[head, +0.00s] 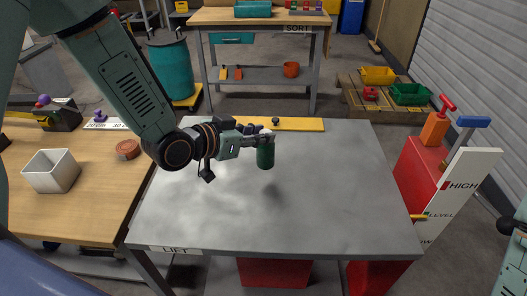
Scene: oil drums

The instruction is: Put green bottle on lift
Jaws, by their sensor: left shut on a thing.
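My left gripper (258,137) is shut on the green bottle (265,157) near its top. The bottle is upright, over the grey metal top of the lift (310,200), which carries a LIFT label on its front edge. A dark shadow lies on the lift below and to the right of the bottle, so the bottle appears to be a little above the surface. The gripper's fingers hide part of the bottle's top. At the right edge a dark part of my right arm shows, but its fingers are not visible.
A yellow strip (285,124) with a small dark knob lies along the lift's back edge. On the wooden bench at left stand a white box (51,171) and an orange-brown round piece (128,149). Most of the lift top is clear.

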